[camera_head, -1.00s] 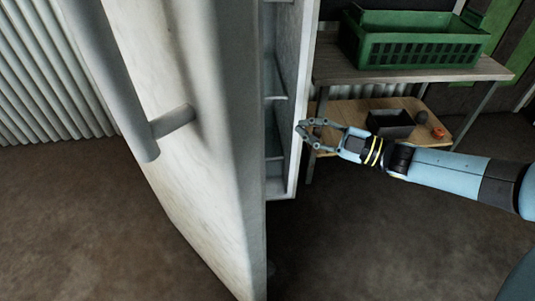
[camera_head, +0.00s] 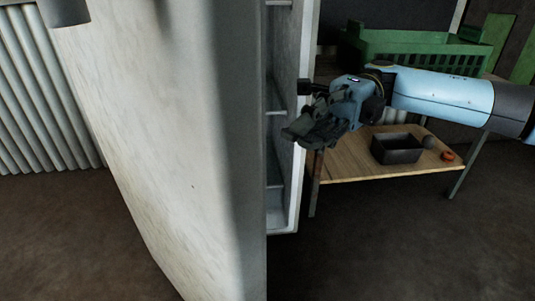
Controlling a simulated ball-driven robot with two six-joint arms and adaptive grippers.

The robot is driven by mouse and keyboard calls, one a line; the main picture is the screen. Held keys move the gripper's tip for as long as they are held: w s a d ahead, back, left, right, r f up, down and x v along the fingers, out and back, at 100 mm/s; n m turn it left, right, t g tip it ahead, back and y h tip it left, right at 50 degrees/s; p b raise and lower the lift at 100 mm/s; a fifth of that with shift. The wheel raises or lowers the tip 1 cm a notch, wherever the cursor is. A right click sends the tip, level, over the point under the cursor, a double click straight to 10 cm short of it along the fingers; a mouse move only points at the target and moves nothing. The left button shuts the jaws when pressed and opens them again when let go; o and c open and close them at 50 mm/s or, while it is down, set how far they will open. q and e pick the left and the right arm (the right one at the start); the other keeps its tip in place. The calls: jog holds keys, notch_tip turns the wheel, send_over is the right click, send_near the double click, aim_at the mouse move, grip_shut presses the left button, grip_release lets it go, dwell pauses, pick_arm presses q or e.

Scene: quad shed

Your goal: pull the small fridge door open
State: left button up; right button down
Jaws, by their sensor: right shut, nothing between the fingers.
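The small fridge's white door (camera_head: 170,150) stands open and fills the left half of the view, its edge toward me. The lower end of its grey handle (camera_head: 66,10) shows at the top left. To the right of the door's edge, a narrow strip of the fridge interior (camera_head: 276,150) with shelves is visible. My right gripper (camera_head: 300,132) is shut and empty, in front of the right front edge of the fridge body; I cannot tell whether it touches. My left gripper is not in view.
A workbench with a green crate (camera_head: 420,45) stands to the right. Its wooden lower shelf (camera_head: 350,170) holds a dark tray (camera_head: 397,150) and a small orange object (camera_head: 447,156). Corrugated wall (camera_head: 40,100) is at far left. The brown floor is clear at lower right.

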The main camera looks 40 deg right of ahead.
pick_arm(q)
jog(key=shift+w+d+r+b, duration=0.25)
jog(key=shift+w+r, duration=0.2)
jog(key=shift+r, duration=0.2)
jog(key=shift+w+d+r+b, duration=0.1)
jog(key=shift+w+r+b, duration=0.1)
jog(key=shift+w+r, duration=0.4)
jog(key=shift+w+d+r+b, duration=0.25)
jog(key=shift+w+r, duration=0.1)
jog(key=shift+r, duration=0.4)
pick_arm(e)
jog(key=a, duration=0.7)
jog(key=shift+s, duration=0.4)
